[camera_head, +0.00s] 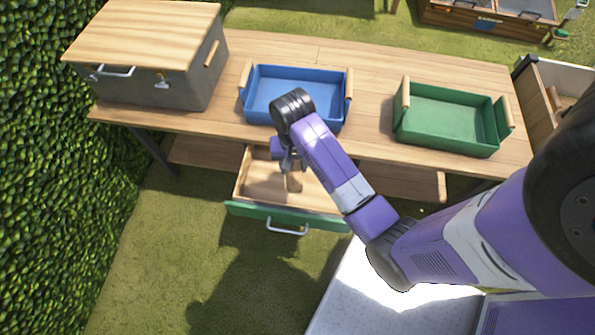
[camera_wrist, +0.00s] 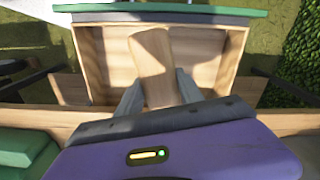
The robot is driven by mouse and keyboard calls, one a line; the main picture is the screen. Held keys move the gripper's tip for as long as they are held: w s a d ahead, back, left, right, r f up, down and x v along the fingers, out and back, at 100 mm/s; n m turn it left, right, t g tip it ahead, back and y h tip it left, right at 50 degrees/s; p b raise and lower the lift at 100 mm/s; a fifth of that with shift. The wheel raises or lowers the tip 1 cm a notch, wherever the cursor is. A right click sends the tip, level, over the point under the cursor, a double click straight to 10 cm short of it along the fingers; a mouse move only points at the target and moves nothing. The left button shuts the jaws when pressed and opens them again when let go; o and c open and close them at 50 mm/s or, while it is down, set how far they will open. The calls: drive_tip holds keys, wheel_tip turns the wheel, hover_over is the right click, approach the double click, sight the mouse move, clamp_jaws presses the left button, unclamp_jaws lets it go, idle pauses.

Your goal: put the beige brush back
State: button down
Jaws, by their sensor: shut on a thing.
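The beige brush (camera_wrist: 152,65) is between the two fingers of my gripper (camera_wrist: 158,95) in the wrist view. My gripper is shut on it. In the head view the brush (camera_head: 293,183) hangs below my gripper (camera_head: 288,163), over the open drawer (camera_head: 257,183). The drawer has a wooden inside and a green front with a pale handle. It also shows in the wrist view (camera_wrist: 94,50), with the brush over its inside. I cannot tell whether the brush touches the drawer floor. The drawer looks otherwise empty where it shows.
A blue tray (camera_head: 262,115) and a green tray (camera_head: 443,140) stand on the wooden table (camera_head: 373,80). A grey box (camera_head: 160,88) with a wooden lid stands at its left end. A hedge (camera_head: 45,180) borders the left. Grass lies in front.

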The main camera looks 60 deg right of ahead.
drive_tip(key=s+d+m+b, duration=0.1)
drive_tip(key=s+d+m, duration=0.2)
wheel_tip(320, 180, down, 13)
drive_tip(key=shift+d+f+b, duration=0.1)
drive_tip(key=shift+b, duration=1.05)
drive_tip(key=shift+w+f, duration=0.1)
drive_tip(key=w, duration=0.3)
drive_tip(key=shift+w, duration=0.35)
drive_tip(key=shift+f, duration=0.6)
drive_tip(key=shift+f+b, duration=0.1)
drive_tip(key=shift+b, duration=0.2)
drive_tip(key=c, duration=0.8)
unclamp_jaws()
drive_tip(key=shift+o, duration=0.2)
